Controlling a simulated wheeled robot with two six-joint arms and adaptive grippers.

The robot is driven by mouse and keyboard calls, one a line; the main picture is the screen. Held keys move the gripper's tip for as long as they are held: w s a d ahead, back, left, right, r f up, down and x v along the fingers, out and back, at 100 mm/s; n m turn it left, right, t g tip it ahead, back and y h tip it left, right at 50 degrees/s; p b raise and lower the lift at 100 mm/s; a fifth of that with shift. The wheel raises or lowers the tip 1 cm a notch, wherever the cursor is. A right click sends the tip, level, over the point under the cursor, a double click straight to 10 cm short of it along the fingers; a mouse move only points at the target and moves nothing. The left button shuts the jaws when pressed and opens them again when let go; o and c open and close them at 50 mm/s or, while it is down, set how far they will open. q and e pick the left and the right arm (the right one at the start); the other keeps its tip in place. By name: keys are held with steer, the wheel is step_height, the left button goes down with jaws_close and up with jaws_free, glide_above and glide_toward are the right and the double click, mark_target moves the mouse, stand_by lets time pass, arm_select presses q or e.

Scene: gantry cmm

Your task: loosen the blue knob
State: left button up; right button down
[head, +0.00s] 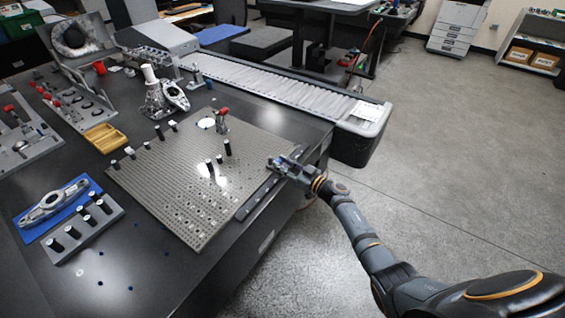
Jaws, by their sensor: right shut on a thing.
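My right gripper (280,164) is at the right edge of the grey perforated fixture plate (165,195), by the end of a dark bar. It is shut on a small bluish part at its fingertips, which I take to be the blue knob; the fingers mostly hide it. Its threads or seat cannot be made out. My left gripper is not in view.
Black pins (210,166) stand on the plate, with a red-topped clamp (222,120) at its far edge. A metal part on a blue mat (75,210) and a yellow tray (101,137) lie to the left. The floor at right is clear.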

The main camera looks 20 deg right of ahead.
steer(key=shift+d+f+n+y, duration=0.1)
steer(key=shift+n+y, duration=0.2)
steer(key=shift+y, duration=0.1)
steer(key=c, duration=1.1)
jaws_free()
steer(key=v, duration=1.2)
steer(key=shift+w+d+r, duration=0.1)
steer(key=shift+r, duration=0.15)
